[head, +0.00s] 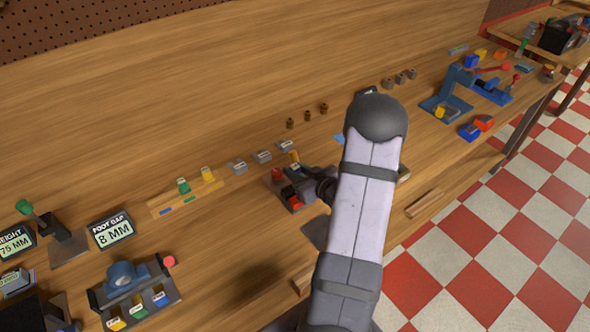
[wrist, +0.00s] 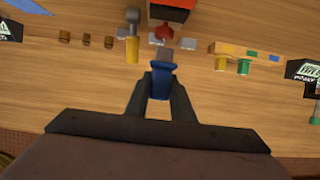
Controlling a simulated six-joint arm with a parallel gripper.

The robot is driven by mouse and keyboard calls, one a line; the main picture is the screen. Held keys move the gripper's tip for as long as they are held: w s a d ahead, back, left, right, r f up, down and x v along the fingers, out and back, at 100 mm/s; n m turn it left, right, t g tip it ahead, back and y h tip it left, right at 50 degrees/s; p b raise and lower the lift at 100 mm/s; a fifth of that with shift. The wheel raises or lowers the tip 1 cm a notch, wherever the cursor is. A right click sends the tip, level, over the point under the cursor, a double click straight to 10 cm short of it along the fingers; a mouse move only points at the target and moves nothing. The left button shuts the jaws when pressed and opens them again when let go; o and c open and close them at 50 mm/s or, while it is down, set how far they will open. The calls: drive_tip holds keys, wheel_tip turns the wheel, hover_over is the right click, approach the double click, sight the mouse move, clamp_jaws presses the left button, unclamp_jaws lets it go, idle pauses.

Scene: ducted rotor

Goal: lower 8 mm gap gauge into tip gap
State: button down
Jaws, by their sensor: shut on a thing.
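My gripper (wrist: 161,98) is shut on a blue piece (wrist: 161,82) with a grey end, probably the gap gauge. The piece stands between the two dark fingers over the bench in the wrist view. Its size marking is not readable. In the head view my arm hides the piece, and only part of my gripper (head: 325,188) shows, just right of a red and dark fixture (head: 288,190). That fixture is also at the top edge of the wrist view (wrist: 172,13), cut off. I cannot make out the tip gap or any contact with it.
A yellow-and-grey piece (wrist: 132,45) lies near the held piece. A wooden rack (head: 186,194) holds green and yellow pieces. A display (head: 112,231) reads "FOOT GAP 8 MM". Blue fixtures (head: 446,103) stand at the right. Bare bench lies behind.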

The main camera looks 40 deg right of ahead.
drive_tip(key=shift+f+b, duration=1.85)
drive_tip(key=shift+f, duration=0.6)
drive_tip(key=shift+f+b, duration=1.25)
drive_tip(key=shift+f, duration=0.2)
idle(0.4)
idle(0.5)
drive_tip(key=c, duration=1.5)
unclamp_jaws()
drive_tip(key=shift+o, duration=0.2)
drive_tip(key=b+v, duration=0.1)
drive_tip(key=v, duration=0.6)
drive_tip(key=shift+s+b, duration=0.15)
drive_tip(key=shift+b, duration=0.25)
drive_tip(key=shift+r, duration=0.15)
